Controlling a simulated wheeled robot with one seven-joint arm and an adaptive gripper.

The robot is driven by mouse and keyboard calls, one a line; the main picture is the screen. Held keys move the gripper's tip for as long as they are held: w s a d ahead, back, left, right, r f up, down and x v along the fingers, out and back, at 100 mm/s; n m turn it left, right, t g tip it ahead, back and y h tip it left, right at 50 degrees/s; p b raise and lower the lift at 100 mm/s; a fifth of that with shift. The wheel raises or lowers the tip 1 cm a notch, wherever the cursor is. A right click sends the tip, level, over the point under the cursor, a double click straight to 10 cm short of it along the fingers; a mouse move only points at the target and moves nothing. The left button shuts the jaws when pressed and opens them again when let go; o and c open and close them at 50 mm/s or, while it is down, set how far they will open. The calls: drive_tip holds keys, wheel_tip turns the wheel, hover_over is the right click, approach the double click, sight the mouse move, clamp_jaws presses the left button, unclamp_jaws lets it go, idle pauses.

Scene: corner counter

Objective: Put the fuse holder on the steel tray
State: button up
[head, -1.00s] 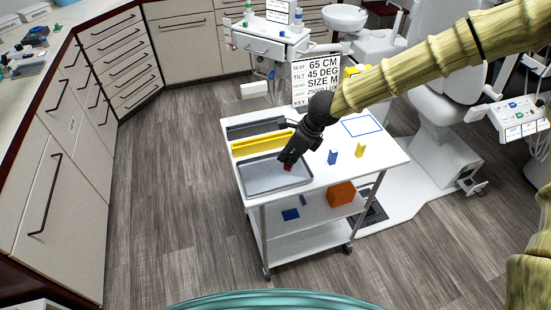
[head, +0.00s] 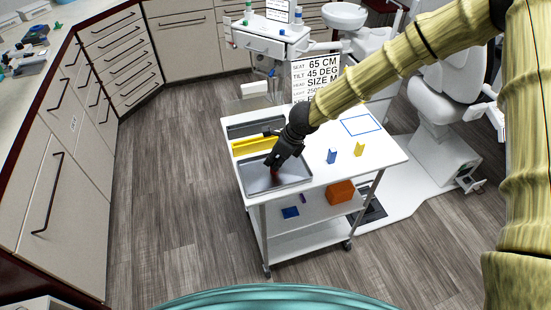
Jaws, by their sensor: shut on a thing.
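My gripper (head: 273,163) is shut on a small dark red piece (head: 275,173), which appears to be the fuse holder. The gripper points down over the steel tray (head: 258,184), a shallow grey tray at the front left of the white cart's top. The red piece is low over the tray's middle. I cannot tell whether it touches the tray floor. The fingers hide much of it.
A yellow tray (head: 246,147) and a dark grey tray (head: 240,131) lie behind the steel one. A small blue piece (head: 331,156) and a yellow piece (head: 360,149) stand on the cart top (head: 385,150). A blue outlined rectangle (head: 362,125) is empty. An orange box (head: 341,192) sits on the shelf below.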

drive_tip(key=o, duration=0.9)
drive_tip(key=shift+f, duration=0.1)
drive_tip(key=v, duration=1.2)
drive_tip(key=shift+a+b, duration=0.1)
drive_tip(key=shift+b, duration=0.3)
